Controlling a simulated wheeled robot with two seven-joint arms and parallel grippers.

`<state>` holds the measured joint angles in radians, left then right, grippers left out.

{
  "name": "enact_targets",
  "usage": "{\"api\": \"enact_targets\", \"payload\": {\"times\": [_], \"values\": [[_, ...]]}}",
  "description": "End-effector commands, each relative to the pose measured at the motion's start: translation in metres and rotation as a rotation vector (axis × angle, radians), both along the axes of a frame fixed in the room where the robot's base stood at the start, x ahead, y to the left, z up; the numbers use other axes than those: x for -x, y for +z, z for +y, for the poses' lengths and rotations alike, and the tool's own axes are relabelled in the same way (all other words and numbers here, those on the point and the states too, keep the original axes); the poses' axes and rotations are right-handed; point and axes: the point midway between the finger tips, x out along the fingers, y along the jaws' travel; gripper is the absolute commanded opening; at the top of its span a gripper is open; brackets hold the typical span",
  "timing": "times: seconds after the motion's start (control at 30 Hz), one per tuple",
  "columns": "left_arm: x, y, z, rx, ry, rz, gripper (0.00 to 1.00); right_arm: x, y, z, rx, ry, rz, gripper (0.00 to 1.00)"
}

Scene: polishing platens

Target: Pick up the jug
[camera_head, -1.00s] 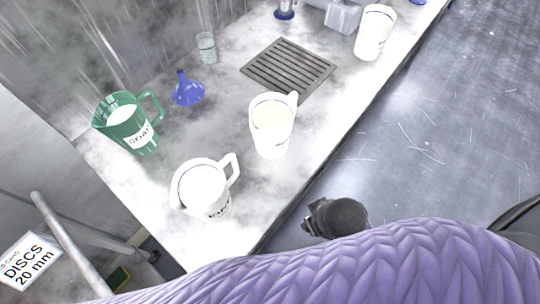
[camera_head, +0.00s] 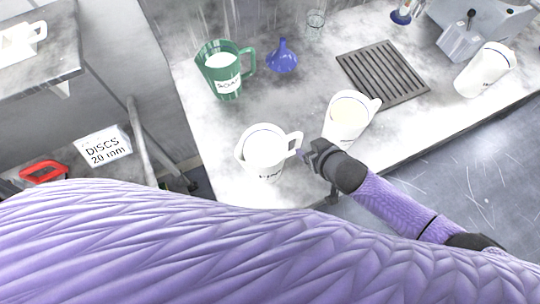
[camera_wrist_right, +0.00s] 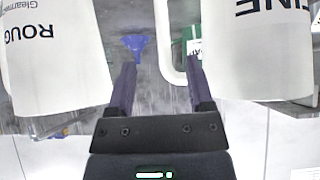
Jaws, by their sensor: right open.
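Several jugs stand upright on the bench. A white jug (camera_head: 265,158) has its handle (camera_head: 293,143) toward my right gripper (camera_head: 304,153). In the wrist view, upside down, this jug (camera_wrist_right: 262,60) reads "FINE", and its handle (camera_wrist_right: 167,45) lies just ahead of the fingertips, between their lines. A second white jug (camera_head: 348,120), with cream contents, stands right of the gripper; its label starts "ROUG" in the wrist view (camera_wrist_right: 55,65). A green jug (camera_head: 222,75) stands behind. My right gripper (camera_wrist_right: 160,75) is open and empty. My left gripper is out of view.
A blue funnel (camera_head: 283,58), a clear glass (camera_head: 315,24) and a slatted drain grate (camera_head: 382,74) are behind. Another white container (camera_head: 484,70) stands at the right by a grey machine (camera_head: 468,38). The bench's front edge runs just under my right arm.

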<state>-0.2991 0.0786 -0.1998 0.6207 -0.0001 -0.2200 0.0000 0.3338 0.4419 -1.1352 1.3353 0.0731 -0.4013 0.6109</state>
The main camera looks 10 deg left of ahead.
Motion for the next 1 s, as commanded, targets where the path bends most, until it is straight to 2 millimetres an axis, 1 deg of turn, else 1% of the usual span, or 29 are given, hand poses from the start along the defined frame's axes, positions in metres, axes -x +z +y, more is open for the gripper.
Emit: {"api": "enact_targets", "payload": {"times": [0.23,0.33,0.53,0.83,0.87,1.0], "values": [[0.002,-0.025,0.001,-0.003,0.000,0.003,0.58,-0.027,-0.034,0.025,0.001,0.001,-0.002,0.67],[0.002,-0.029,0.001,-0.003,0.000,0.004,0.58,-0.032,-0.038,0.028,0.002,0.001,-0.001,0.67],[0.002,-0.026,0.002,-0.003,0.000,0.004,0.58,-0.032,-0.036,0.029,0.001,0.000,-0.001,0.67],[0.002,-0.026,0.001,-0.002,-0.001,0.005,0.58,-0.032,-0.036,0.029,0.001,-0.001,0.000,0.04],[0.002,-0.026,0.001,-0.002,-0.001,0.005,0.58,-0.032,-0.036,0.029,0.001,-0.001,0.000,0.00],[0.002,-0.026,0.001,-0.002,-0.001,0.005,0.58,-0.032,-0.036,0.029,0.001,-0.001,0.000,0.00]]}}
